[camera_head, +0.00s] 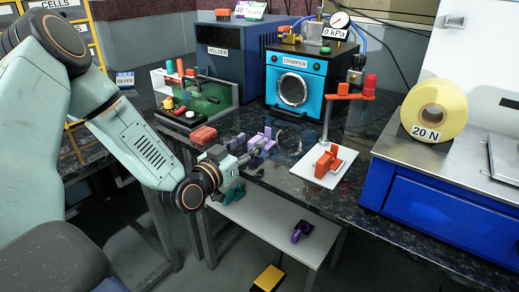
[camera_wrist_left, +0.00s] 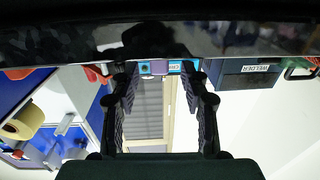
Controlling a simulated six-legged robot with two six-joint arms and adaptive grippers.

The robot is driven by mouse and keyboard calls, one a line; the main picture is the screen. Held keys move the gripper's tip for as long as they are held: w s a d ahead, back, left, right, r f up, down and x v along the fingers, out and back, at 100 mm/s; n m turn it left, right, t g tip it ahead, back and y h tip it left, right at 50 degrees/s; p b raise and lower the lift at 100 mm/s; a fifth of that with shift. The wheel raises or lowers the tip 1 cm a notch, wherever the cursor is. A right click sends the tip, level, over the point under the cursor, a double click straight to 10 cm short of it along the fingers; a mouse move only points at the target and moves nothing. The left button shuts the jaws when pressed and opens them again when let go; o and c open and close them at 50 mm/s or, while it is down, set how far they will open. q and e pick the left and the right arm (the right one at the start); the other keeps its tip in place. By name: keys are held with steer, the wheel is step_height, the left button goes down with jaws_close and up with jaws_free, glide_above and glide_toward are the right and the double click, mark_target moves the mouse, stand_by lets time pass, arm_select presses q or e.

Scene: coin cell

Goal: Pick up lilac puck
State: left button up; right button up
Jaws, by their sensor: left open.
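Lilac pieces (camera_head: 267,133) show on the dark bench just beyond my left gripper (camera_head: 262,147) in the head view. They are small and partly hidden by the gripper, so I cannot tell which one is the puck. My left gripper is open, low at the bench's front edge, with its fingers pointing toward the back right. In the left wrist view the picture is upside down, and the two black fingers (camera_wrist_left: 160,80) stand apart with nothing held between them. My right gripper is out of view.
The blue crimper (camera_head: 296,80) and the welder (camera_head: 233,55) stand behind. A white plate with a red clamp stand (camera_head: 326,160) is to the right. A red block (camera_head: 203,135) lies left of the gripper. A dark purple object (camera_head: 302,231) sits on the lower shelf (camera_head: 262,223).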

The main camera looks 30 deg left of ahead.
arm_select(q)
steer(key=w+b, duration=0.1)
steer(key=w, duration=0.2)
steer(key=shift+w+f, duration=0.15)
steer(key=shift+c, duration=0.5)
jaws_close()
